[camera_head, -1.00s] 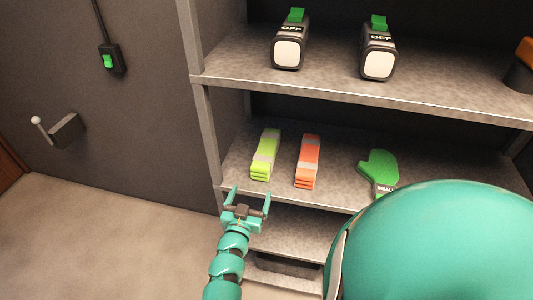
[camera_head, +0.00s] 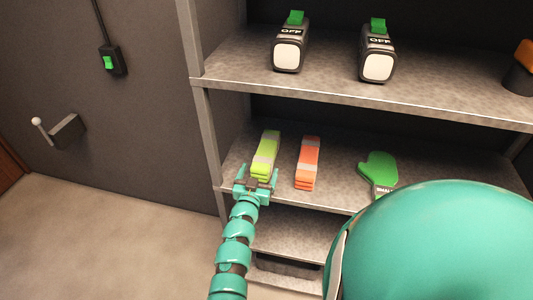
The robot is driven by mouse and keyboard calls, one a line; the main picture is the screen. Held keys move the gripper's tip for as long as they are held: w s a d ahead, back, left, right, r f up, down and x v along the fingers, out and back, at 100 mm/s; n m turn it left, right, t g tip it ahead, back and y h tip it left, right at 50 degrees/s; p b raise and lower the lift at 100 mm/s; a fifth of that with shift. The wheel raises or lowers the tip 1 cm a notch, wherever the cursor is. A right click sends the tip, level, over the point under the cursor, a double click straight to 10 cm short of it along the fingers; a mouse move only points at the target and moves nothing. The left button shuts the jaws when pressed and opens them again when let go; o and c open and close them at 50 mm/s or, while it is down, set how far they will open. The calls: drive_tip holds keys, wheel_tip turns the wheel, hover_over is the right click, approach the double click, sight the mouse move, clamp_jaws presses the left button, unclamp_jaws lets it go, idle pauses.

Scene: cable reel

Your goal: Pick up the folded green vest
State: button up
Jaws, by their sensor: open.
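The folded green vest (camera_head: 265,154) is yellow-green with a pale grey band. It lies on the middle shelf (camera_head: 340,192) near the left post, its long side running away from me. My gripper (camera_head: 257,176) is open at the vest's near end. Its two teal fingers point toward the shelf, one on either side of that end, and the gripper hides part of it. I cannot tell whether the fingers touch the vest.
A folded orange vest (camera_head: 307,163) lies close to the right. A green mitten (camera_head: 379,171) lies further right. Two OFF-labelled devices (camera_head: 288,52) stand on the upper shelf (camera_head: 330,85). The left post (camera_head: 207,130) is close. My teal body covers the lower right.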

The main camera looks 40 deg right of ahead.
sight(262, 161)
drive_tip(key=shift+w+d+r, duration=0.15)
drive_tip(key=shift+d, duration=0.1)
drive_tip(key=p+x, duration=0.2)
drive_tip(key=x, duration=0.1)
drive_tip(key=shift+w+d, duration=0.2)
drive_tip(key=shift+w, duration=0.2)
drive_tip(key=shift+w+d, duration=0.25)
drive_tip(key=shift+d, duration=0.1)
drive_tip(key=shift+c, duration=0.4)
drive_tip(key=c, duration=1.1)
